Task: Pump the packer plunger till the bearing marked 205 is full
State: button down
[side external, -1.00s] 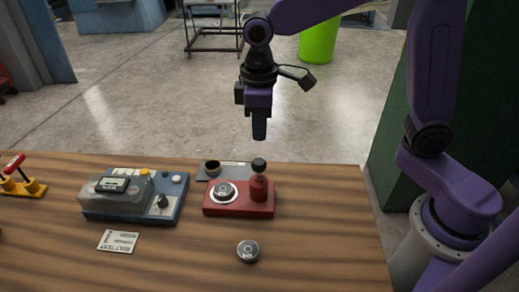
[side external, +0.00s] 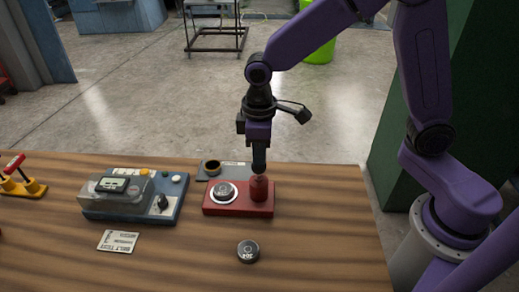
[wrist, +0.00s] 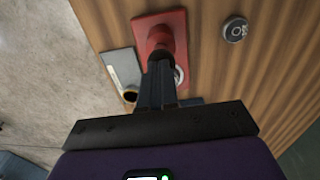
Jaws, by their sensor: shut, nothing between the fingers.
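The red packer (side external: 238,208) stands on the wooden table, with its red plunger post (side external: 259,190) on the right part of its base. A round bearing (side external: 223,192) sits on the packer's left part; its marking is too small to read. A second bearing (side external: 247,251) lies loose on the table in front, its marking seeming to end in 4. My gripper (side external: 259,169) is shut and empty, pointing down with its tips at the top of the plunger, whose black knob is hidden or pressed low. In the wrist view the fingers (wrist: 160,72) overlap the red post (wrist: 160,40).
A blue-grey device with a clear cover (side external: 125,197) stands left of the packer. A paper card (side external: 118,241) lies before it. A grey plate with a dark-ringed cup (side external: 212,167) is behind the packer. Red-handled clamps (side external: 20,178) stand far left. The table's front is mostly clear.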

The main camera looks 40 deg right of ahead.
jog(key=shift+f, duration=0.9)
notch_tip(320, 180, up, 14)
jog(key=shift+r, duration=0.25)
dwell(1.1)
jog(key=shift+a+r, duration=0.1)
jog(key=shift+r, duration=0.85)
jog(key=shift+f, duration=0.15)
